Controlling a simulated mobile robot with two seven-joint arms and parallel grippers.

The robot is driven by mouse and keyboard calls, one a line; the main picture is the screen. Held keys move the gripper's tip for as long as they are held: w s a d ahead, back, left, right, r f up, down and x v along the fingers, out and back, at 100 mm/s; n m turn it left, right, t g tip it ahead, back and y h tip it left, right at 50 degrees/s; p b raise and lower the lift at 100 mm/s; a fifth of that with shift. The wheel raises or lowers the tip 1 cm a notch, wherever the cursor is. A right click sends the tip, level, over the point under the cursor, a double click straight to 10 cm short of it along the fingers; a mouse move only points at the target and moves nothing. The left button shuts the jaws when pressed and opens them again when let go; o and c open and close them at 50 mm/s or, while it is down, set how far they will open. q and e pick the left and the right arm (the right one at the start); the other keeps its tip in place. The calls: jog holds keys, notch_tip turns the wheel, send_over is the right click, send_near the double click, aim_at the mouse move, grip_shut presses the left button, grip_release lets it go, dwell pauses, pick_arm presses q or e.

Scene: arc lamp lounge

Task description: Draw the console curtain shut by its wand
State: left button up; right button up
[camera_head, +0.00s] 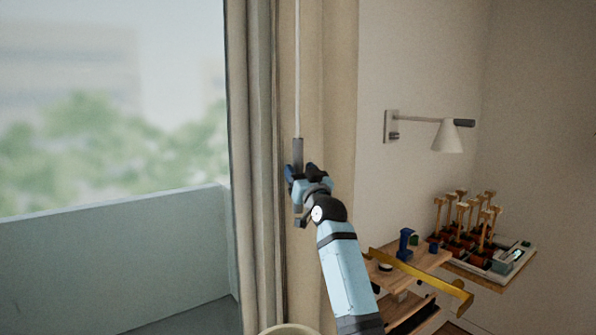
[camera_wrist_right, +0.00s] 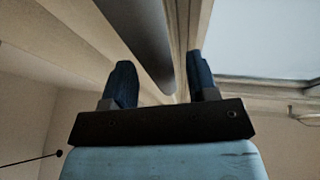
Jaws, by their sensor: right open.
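The curtain (camera_head: 258,120) hangs gathered in folds at the right side of the window, with the glass to its left uncovered. The wand hangs in front of it as a thin pale rod (camera_head: 297,60) ending in a thicker grey handle (camera_head: 297,152). My right gripper (camera_head: 299,172) is open at the lower part of the handle. In the right wrist view the grey handle (camera_wrist_right: 150,45) runs above and between the open blue fingers (camera_wrist_right: 162,84); I cannot tell whether they touch it. My left gripper is not in view.
A wall lamp (camera_head: 447,136) sticks out from the right wall. Below it, a wooden shelf (camera_head: 430,258) and a tray (camera_head: 510,268) hold several small items. A yellow bar (camera_head: 420,275) lies near my forearm. A pale round rim (camera_head: 289,329) shows at the bottom edge.

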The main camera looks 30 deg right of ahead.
jog(key=shift+x, duration=0.8)
grip_shut()
jog(key=shift+a, duration=0.15)
